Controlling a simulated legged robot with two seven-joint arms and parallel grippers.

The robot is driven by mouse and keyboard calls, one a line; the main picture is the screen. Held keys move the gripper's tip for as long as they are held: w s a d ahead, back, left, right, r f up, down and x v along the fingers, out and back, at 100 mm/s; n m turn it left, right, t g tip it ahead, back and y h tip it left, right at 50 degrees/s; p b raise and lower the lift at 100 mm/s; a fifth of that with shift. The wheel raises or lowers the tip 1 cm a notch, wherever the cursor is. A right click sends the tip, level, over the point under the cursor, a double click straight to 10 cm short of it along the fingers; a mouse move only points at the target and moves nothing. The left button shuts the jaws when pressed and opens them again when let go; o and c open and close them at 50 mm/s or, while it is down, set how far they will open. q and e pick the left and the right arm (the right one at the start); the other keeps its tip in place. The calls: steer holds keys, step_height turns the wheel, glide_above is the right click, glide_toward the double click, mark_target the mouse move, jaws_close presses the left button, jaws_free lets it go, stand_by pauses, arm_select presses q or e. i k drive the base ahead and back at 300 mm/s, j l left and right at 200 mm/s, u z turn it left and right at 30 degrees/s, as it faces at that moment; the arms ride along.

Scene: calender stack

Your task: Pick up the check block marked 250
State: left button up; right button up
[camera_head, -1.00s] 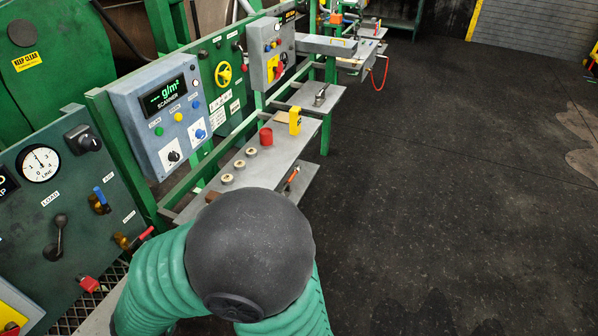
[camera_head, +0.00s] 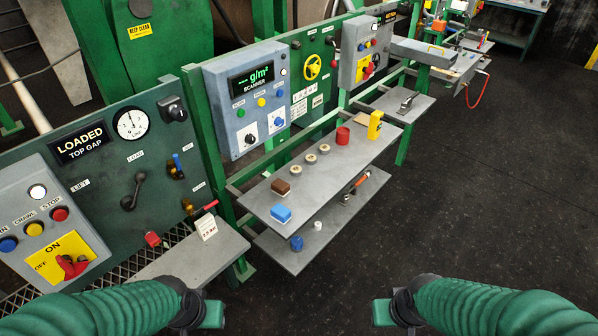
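No marking 250 is readable on any block, so I cannot tell which one is the check block. A blue block (camera_head: 281,214) with a pale lower part sits at the near end of the upper grey shelf (camera_head: 318,190). A brown block (camera_head: 281,187) lies just behind it. Three small pale round pieces, a red cylinder (camera_head: 343,136) and an upright yellow block (camera_head: 375,125) stand farther along. My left gripper (camera_head: 212,315) is low in the picture, left of centre, and my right gripper (camera_head: 383,312) is right of centre. Both are apart from the shelf; their finger gaps do not show.
A lower shelf (camera_head: 285,256) holds a blue round piece (camera_head: 297,243) and an orange-handled tool (camera_head: 357,182). A small grey ledge (camera_head: 185,262) bears a white tag (camera_head: 206,227). Control panels line the left. The dark floor (camera_head: 480,200) at right is clear.

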mark_target(297, 171)
steer(key=i+u, duration=0.15)
steer(key=u, duration=0.2)
steer(key=i+l+u, duration=0.1)
steer(key=u, duration=0.25)
steer(key=i+l+u, duration=0.1)
steer(key=u, duration=0.25)
steer(key=i+l, duration=0.2)
steer(key=l, duration=0.15)
steer(key=i+l+u, duration=0.15)
steer(key=l, duration=0.2)
steer(key=i+l, duration=0.15)
steer(key=l, duration=0.25)
steer(key=i+l+u, duration=0.1)
steer(key=l, duration=0.25)
steer(key=i+l+u, duration=0.1)
steer(key=l, duration=0.3)
steer(key=i+l, duration=0.25)
steer(key=l, duration=0.15)
steer(key=i+l+u, duration=0.15)
steer(key=l, duration=0.25)
